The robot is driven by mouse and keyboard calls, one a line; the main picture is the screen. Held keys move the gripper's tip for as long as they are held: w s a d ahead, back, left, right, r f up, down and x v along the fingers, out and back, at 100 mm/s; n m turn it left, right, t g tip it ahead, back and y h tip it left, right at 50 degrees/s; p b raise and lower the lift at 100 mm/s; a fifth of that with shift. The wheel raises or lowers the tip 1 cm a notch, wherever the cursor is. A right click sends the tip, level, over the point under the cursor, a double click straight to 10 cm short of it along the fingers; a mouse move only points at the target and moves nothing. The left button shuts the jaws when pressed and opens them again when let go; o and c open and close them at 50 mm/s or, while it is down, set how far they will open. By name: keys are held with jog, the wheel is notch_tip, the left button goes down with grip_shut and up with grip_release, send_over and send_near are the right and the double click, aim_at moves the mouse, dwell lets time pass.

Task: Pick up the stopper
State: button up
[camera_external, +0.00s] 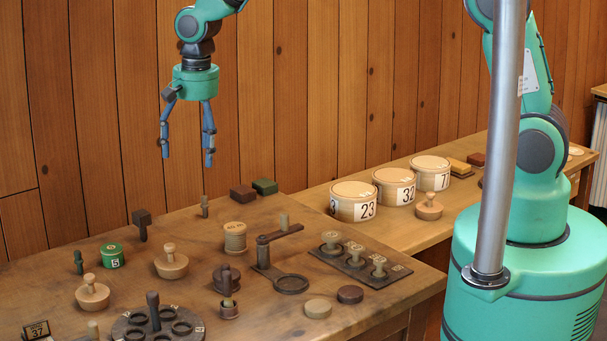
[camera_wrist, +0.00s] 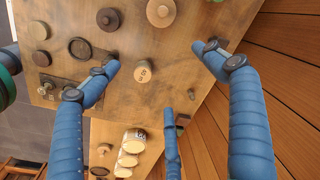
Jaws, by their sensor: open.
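Several turned wooden pieces with a round base and a knob could be the stopper; I cannot tell which one is meant. One stands mid-table (camera_external: 171,265), one at the front left (camera_external: 92,295), and one on the right bench (camera_external: 428,210). The mid-table piece also shows at the top of the wrist view (camera_wrist: 160,12), and the bench piece at its lower left (camera_wrist: 103,149). My gripper (camera_external: 187,159) is open and empty, high above the back of the table, touching nothing. Its blue fingers also show spread apart in the wrist view (camera_wrist: 155,65).
Close by stand a pale spool (camera_external: 235,238), a dark spool (camera_external: 226,279), a green tin (camera_external: 112,256) and a ring bracket (camera_external: 290,284). A pegged plate (camera_external: 390,277) lies to the right. Numbered round boxes (camera_external: 394,187) line the bench. A plank wall (camera_external: 300,90) rises behind.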

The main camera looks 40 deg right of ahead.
jog(key=m+p, duration=0.1)
jog(key=p, duration=0.1)
send_over(170, 245)
notch_tip(170, 245, down, 10)
jog(key=shift+w+r+g, duration=0.15)
jog(key=shift+r+g, duration=0.05)
jog(key=shift+g, duration=0.2)
jog(key=shift+f, duration=4.3)
jog(key=shift+f, duration=0.1)
jog(key=shift+f+p, duration=0.5)
jog(key=shift+f, duration=2)
jog(key=shift+c, duration=0.5)
jog(key=c, duration=1.2)
